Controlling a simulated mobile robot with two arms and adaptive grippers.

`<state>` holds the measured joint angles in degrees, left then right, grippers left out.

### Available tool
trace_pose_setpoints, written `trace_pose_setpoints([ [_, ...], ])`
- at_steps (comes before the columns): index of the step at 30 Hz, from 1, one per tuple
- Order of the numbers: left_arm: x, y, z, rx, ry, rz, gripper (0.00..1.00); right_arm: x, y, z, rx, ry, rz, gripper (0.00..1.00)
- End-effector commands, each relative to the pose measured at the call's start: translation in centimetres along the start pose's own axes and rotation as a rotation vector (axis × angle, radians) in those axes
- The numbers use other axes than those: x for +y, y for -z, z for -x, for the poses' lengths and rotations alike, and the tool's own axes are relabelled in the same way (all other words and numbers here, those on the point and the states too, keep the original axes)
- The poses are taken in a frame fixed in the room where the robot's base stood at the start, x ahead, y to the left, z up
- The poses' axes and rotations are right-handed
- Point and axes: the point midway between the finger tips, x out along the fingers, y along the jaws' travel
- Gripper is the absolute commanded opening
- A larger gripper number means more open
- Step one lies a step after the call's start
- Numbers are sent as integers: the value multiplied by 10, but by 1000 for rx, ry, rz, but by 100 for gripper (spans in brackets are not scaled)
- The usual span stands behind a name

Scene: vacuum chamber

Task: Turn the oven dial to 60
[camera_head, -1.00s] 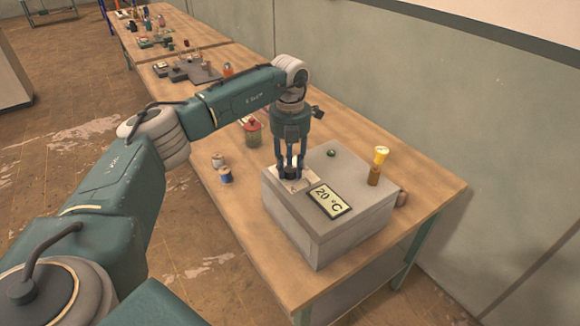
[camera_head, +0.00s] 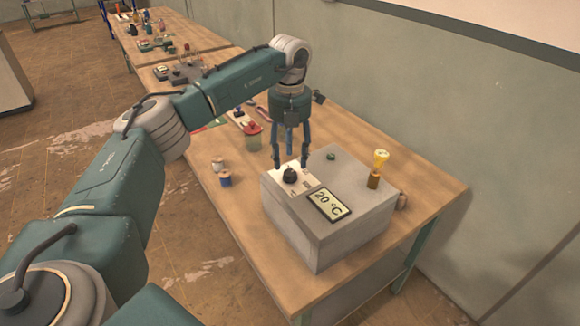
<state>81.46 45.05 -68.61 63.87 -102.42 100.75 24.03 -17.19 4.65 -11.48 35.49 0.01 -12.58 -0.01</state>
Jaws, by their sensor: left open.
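The oven (camera_head: 350,235) is a grey box on the near end of the wooden table. Its black dial (camera_head: 290,174) sits on a pale plate (camera_head: 307,184) on the top face, at the left. The display (camera_head: 329,204) next to it reads 20 °C. My left gripper (camera_head: 290,163) is open and empty, pointing down just above and behind the dial, with its fingers spread. The dial's top shows clear below the fingers; whether a fingertip touches the plate I cannot tell. My right gripper is not in view.
A green button (camera_head: 331,155) and a brown post with a yellow top (camera_head: 376,168) are on the oven's top. A green jar with a red lid (camera_head: 252,136) and small spools (camera_head: 225,178) stand on the table (camera_head: 235,205) to the left. A wall is behind.

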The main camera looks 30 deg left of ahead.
Motion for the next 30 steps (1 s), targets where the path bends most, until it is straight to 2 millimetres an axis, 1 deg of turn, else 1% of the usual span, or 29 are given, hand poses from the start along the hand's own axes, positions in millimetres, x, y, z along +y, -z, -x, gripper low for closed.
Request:
trace_pose_setpoints([
  [1,-1,-1,13,-4,1,0,49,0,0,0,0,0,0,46],
  [6,-1,-1,46,-3,1,-1,49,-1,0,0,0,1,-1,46],
  [9,-1,-1,59,-2,1,0,49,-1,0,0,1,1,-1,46],
  [12,0,-1,67,-2,1,0,49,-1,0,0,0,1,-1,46],
  [16,0,0,71,-1,1,0,49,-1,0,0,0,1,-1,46],
  [30,0,0,70,-1,1,0,49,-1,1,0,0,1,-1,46],
])
